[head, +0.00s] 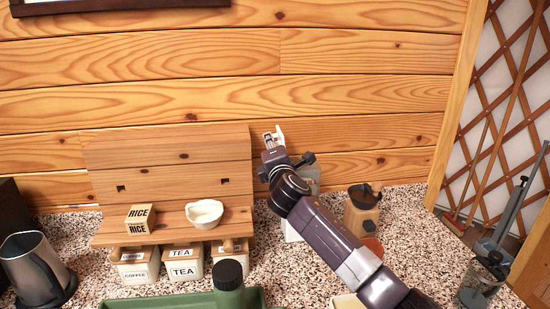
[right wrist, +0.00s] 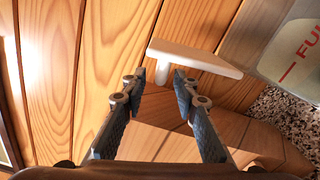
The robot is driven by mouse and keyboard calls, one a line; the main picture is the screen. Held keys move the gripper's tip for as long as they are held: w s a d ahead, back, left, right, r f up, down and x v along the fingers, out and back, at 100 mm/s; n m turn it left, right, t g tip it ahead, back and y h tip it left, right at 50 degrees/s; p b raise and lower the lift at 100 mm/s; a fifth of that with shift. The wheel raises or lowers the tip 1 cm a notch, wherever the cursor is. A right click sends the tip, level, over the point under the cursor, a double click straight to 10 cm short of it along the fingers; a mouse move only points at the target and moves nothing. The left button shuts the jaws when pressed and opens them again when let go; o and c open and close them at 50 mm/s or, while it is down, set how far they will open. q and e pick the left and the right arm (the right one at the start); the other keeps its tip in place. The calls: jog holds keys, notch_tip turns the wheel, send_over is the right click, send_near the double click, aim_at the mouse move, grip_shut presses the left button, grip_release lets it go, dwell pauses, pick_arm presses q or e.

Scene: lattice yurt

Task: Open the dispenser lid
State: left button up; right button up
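The dispenser (head: 308,178) stands on the speckled counter against the plank wall, largely hidden behind my right arm. In the right wrist view its clear, red-marked body (right wrist: 298,52) is at the upper right. A white plate with a short stem, which looks like its lid (right wrist: 198,58), lies just past my right fingertips. A white piece also shows beside the gripper in the head view (head: 281,134). My right gripper (right wrist: 160,76) is open, its fingers apart on either side of the stem. I cannot tell whether they touch it. My left gripper is not in view.
Left of the dispenser is a wooden shelf (head: 105,236) with a rice box (head: 139,218), a white bowl (head: 204,213) and canisters (head: 184,267) below. A wooden grinder (head: 361,212) stands close right. A dark pitcher (head: 36,268) and green bottle (head: 229,278) are nearer.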

jog(key=s+d, duration=0.1)
jog(key=s, duration=0.6)
jog(key=shift+s+d, duration=0.25)
jog(key=shift+s, duration=0.1)
jog(key=shift+f, duration=0.1)
